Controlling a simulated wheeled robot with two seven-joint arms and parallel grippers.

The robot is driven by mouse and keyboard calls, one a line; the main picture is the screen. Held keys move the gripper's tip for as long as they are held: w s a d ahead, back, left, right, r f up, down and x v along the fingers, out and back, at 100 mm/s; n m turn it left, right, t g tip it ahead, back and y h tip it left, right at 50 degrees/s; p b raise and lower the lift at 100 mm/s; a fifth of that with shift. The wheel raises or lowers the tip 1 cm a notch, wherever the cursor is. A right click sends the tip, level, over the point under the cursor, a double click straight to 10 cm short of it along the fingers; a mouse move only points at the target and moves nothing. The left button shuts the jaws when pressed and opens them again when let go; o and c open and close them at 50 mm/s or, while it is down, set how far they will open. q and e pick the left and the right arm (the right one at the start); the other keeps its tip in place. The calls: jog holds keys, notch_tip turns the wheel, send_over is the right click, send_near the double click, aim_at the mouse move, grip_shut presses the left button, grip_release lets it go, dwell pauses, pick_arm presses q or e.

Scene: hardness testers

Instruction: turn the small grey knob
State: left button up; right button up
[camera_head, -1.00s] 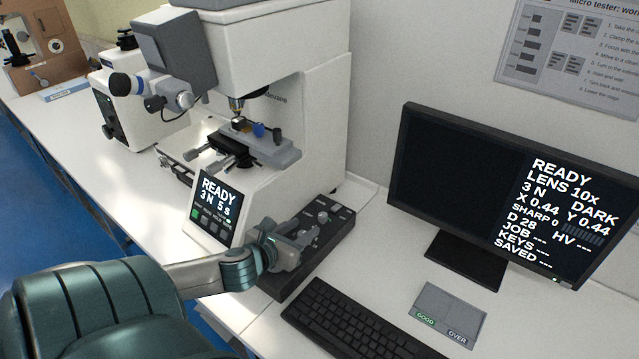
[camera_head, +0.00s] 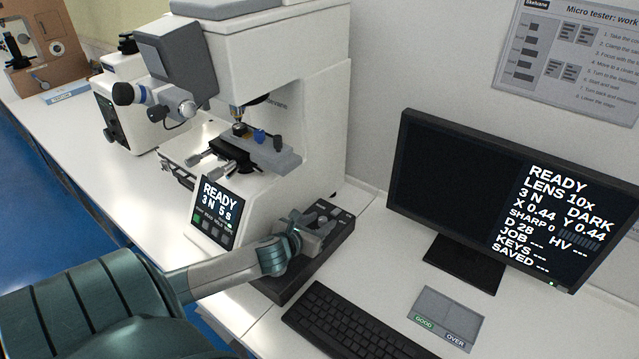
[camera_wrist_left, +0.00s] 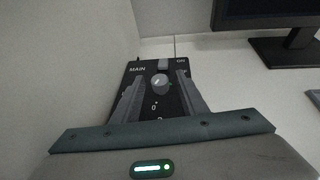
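The small grey knob (camera_wrist_left: 160,84) sits on a black control box near the word MAIN in the left wrist view. My left gripper (camera_wrist_left: 158,95) is open, with one finger on each side of the knob and a gap to both. In the head view my left gripper (camera_head: 322,222) is over the far part of the black control box (camera_head: 277,290) and hides most of its controls. I cannot tell in the wrist view whether the fingertips are at the knob's height. My right gripper is not in view.
The white hardness tester (camera_head: 290,110) stands behind the box, with its small READY screen (camera_head: 217,207) close to my left arm. A keyboard (camera_head: 350,325), a GOOD/OVER pad (camera_head: 447,315) and a monitor (camera_head: 510,200) showing READY and DARK are to the right.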

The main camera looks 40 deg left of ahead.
pick_arm(q)
grip_shut()
jog(key=shift+d+r+n+y+p, duration=0.1)
jog(key=shift+d+n+y+p, duration=0.05)
jog(key=shift+n+y+p, duration=0.65)
jog(key=shift+y+p, duration=0.05)
jog(key=shift+y, duration=0.05)
grip_release()
